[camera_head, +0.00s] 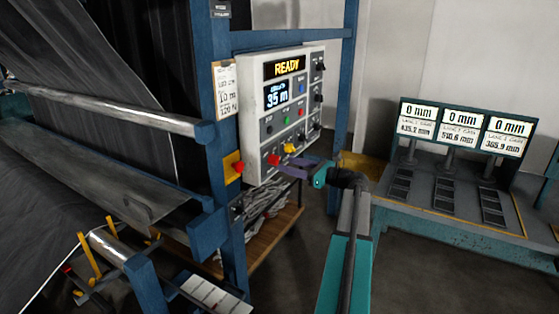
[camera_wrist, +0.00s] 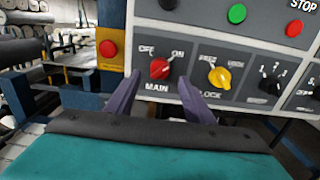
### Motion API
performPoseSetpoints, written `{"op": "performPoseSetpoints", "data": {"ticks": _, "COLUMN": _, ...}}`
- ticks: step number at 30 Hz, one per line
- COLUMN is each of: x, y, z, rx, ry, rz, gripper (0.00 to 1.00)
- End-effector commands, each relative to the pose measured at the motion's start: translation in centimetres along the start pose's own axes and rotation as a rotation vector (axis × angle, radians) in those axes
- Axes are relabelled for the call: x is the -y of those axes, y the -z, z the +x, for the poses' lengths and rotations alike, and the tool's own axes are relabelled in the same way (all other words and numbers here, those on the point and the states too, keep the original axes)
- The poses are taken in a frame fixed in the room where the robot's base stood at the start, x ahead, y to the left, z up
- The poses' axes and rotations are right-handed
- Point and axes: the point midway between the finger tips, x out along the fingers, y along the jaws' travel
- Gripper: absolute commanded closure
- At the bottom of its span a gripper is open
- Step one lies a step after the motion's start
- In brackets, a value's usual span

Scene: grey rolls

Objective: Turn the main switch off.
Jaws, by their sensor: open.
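The main switch is a red rotary knob (camera_wrist: 159,69) on the white control panel (camera_wrist: 230,57), labelled MAIN below, with OFF at its upper left and ON at its upper right. I cannot tell clearly which way its pointer faces. It also shows low on the panel in the head view (camera_head: 274,159). My gripper (camera_wrist: 158,76) is open, with its purple fingers on either side of the knob in the wrist view. The fingers look close to the panel; I cannot tell whether they touch the knob. The panel display (camera_head: 287,68) reads READY.
A yellow LOCK knob (camera_wrist: 215,77) sits just right of the main switch, close to my right finger. A red button (camera_wrist: 108,48) on a yellow plate is at the left. A black selector (camera_wrist: 270,82) is farther right. A blue frame post (camera_head: 223,150) stands beside the panel.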

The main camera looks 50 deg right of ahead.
Motion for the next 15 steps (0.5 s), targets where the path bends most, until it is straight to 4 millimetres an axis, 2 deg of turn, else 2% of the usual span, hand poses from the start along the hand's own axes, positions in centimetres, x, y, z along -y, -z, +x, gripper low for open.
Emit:
{"op": "performPoseSetpoints", "data": {"ticks": 3, "x": 0.0, "y": -0.2, "z": 1.8, "rx": 0.0, "ry": -0.003, "rz": 0.001, "gripper": 0.51}}
{"op": "performPoseSetpoints", "data": {"ticks": 7, "x": 0.0, "y": -0.2, "z": 3.4, "rx": 0.0, "ry": -0.002, "rz": 0.0, "gripper": 0.51}}
{"op": "performPoseSetpoints", "data": {"ticks": 15, "x": 0.0, "y": -0.1, "z": 4.8, "rx": 0.0, "ry": -0.001, "rz": 0.0, "gripper": 0.51}}
